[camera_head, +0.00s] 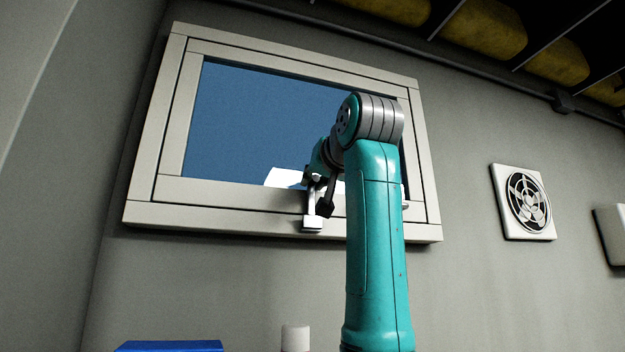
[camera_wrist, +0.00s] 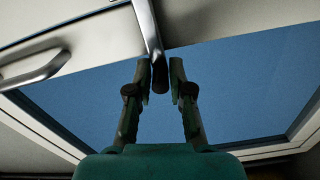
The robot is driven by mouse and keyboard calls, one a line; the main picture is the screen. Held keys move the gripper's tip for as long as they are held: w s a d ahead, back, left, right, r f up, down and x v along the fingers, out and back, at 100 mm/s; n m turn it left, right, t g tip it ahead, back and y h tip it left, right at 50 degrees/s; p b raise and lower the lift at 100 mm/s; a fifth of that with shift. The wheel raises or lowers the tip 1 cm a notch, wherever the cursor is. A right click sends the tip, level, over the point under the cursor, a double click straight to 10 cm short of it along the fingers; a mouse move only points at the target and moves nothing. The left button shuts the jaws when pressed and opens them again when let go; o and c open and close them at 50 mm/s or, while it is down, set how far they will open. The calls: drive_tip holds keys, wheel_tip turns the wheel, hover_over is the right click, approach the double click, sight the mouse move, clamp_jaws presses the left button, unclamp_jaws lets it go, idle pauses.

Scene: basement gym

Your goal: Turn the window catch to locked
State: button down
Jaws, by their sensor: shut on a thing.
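The window (camera_head: 270,120) is a pale frame with a blue pane, high on the wall. Its catch (camera_head: 312,218) is a light metal lever at the bottom rail. The lever stands upright from its base, its upper end reaching in front of the pane. My gripper (camera_head: 322,190) is at that upper end. In the wrist view the dark end of the catch (camera_wrist: 158,72) lies between the two fingertips of my gripper (camera_wrist: 159,68), which is shut on it. My arm hides the lower right part of the window in the head view.
A pale bar handle (camera_wrist: 38,72) is on the same rail beside the catch in the wrist view. A wall fan (camera_head: 528,202) is to the right. A blue object (camera_head: 170,346) and a white cylinder (camera_head: 295,338) show at the bottom edge.

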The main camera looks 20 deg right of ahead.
drive_tip(key=c, duration=1.1)
unclamp_jaws()
drive_tip(key=shift+c, duration=0.2)
drive_tip(key=s, duration=1.2)
